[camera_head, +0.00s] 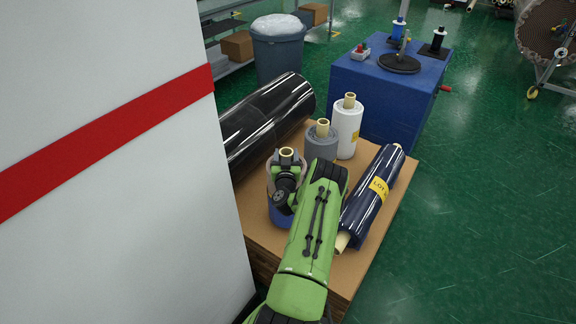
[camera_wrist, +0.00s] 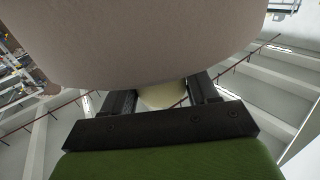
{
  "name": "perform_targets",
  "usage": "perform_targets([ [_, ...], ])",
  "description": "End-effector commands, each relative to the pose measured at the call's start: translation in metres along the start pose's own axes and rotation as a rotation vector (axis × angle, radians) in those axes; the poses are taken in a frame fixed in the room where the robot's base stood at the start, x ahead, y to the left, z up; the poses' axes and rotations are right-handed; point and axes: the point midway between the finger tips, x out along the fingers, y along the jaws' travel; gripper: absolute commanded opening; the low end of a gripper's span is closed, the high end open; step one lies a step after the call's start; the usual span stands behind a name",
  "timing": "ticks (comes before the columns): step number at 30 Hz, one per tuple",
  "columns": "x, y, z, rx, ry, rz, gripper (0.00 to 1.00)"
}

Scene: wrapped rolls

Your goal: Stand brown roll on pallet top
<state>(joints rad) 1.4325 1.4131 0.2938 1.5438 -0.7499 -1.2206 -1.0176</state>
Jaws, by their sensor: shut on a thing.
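A pale brown roll (camera_wrist: 150,40) fills the upper part of the wrist view. Its cream core end (camera_wrist: 162,96) sits between the dark fingers of my gripper (camera_wrist: 161,92), which is shut on it. In the head view my gripper (camera_head: 286,160) is at the core's top, over the left part of the pallet top (camera_head: 250,206). Only slivers of the brown roll (camera_head: 271,174) show there. A blue roll (camera_head: 279,214) shows just below it, partly hidden by my arm. I cannot tell whether the brown roll touches anything beneath.
A grey roll (camera_head: 320,145) and a white roll (camera_head: 347,128) stand upright behind. A dark blue roll (camera_head: 370,197) lies along the right side. A large black roll (camera_head: 265,115) lies at the back left. A blue cabinet (camera_head: 380,95) stands beyond. A white wall (camera_head: 100,220) is at left.

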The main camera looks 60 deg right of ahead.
Motion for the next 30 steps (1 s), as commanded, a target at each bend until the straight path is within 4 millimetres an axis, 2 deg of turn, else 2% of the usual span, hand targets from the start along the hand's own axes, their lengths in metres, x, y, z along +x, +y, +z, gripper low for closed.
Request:
perform_targets([
  [1,0.0,0.0,0.011,0.002,0.0,0.001,0.0],
  [4,0.0,0.0,0.027,0.002,0.0,0.0,0.0],
  [10,0.0,0.0,0.027,0.001,0.001,0.0,0.0],
  [11,-0.001,0.0,0.028,0.0,-0.003,-0.001,0.6],
  [15,-0.001,0.0,0.028,0.0,-0.003,-0.001,0.82],
  [16,-0.001,0.0,0.028,0.0,-0.003,-0.001,0.84],
  [25,-0.002,-0.001,0.028,0.0,-0.003,-0.003,0.84],
  [30,-0.02,-0.005,0.029,-0.003,-0.003,-0.012,0.84],
])
